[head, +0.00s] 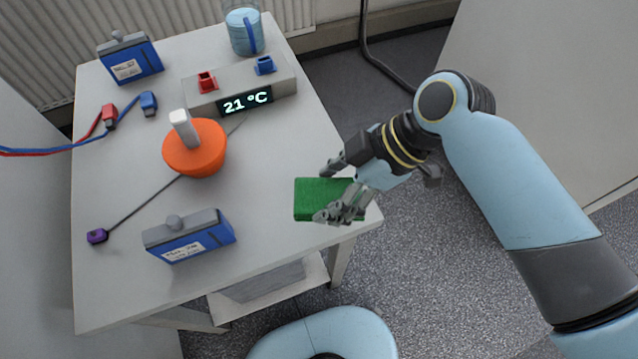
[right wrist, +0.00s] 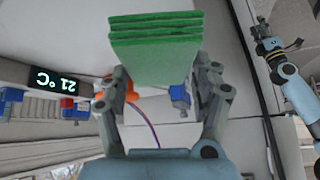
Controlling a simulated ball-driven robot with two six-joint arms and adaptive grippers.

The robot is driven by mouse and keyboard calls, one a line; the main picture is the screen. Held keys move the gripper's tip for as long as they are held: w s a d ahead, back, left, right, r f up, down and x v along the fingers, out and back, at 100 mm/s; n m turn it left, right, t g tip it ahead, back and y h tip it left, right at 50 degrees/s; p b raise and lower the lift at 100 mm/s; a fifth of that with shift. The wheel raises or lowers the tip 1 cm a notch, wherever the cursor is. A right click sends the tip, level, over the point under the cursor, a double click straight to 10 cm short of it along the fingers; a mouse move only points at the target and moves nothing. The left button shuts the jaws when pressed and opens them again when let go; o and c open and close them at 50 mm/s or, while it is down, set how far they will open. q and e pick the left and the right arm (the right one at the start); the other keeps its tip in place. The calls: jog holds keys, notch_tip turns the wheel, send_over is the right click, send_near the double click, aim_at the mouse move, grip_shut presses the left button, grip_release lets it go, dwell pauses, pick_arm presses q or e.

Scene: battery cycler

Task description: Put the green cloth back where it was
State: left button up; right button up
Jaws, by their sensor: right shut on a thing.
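The green cloth (head: 312,199) is a folded, layered block over the table's near right corner in the head view. My right gripper (head: 338,191) is shut on it, with a finger on either side. In the right wrist view the cloth (right wrist: 155,48) sits between the fingertips, its folded layers facing the camera. I cannot tell whether it touches the table or is held just above it. My left gripper (right wrist: 268,42) appears small at the right of the right wrist view, away from the cloth; its opening is unclear.
On the table (head: 290,262) stand an orange round thing (head: 194,154) with a white handle, a display box (head: 240,92) reading 21 °C, two blue batteries (head: 188,237) (head: 130,60), a jug of water (head: 244,32), and red and blue cable clips (head: 109,116). Bare tabletop lies left of the cloth.

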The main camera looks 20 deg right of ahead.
aim_at(320, 178)
jog(key=w, duration=0.1)
jog(key=w+f, duration=0.2)
jog(key=w, duration=0.1)
jog(key=shift+a+f, duration=0.25)
jog(key=shift+a, duration=0.05)
notch_tip(320, 178, down, 4)
jog(key=shift+f, duration=0.1)
jog(key=o, duration=1.6)
jog(key=shift+w, duration=0.1)
jog(key=v, duration=1.2)
jog(key=shift+a, duration=0.1)
